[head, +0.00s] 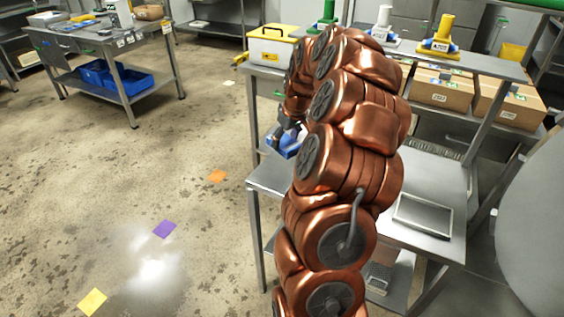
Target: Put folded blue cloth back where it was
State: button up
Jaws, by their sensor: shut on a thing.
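The folded blue cloth (283,144) shows as a small blue patch left of my copper arm, near the left edge of the steel workbench. My gripper (291,131) is mostly hidden by the arm; a dark part of it shows right at the cloth. It is shut on the cloth. I cannot tell whether the cloth touches the bench top (272,178) or hangs above it.
A grey flat tray (423,215) lies on the bench, right of my arm. The upper shelf holds a yellow-and-white box (271,45) and green, white and yellow bottle-like items. Cardboard boxes (442,90) stand below it. The floor at left is open.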

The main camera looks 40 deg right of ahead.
notch_tip(320, 180, down, 8)
jog(key=shift+f+p, duration=0.2)
jog(key=shift+p, duration=0.8)
jog(key=shift+f, duration=0.15)
jog(key=o, duration=1.1)
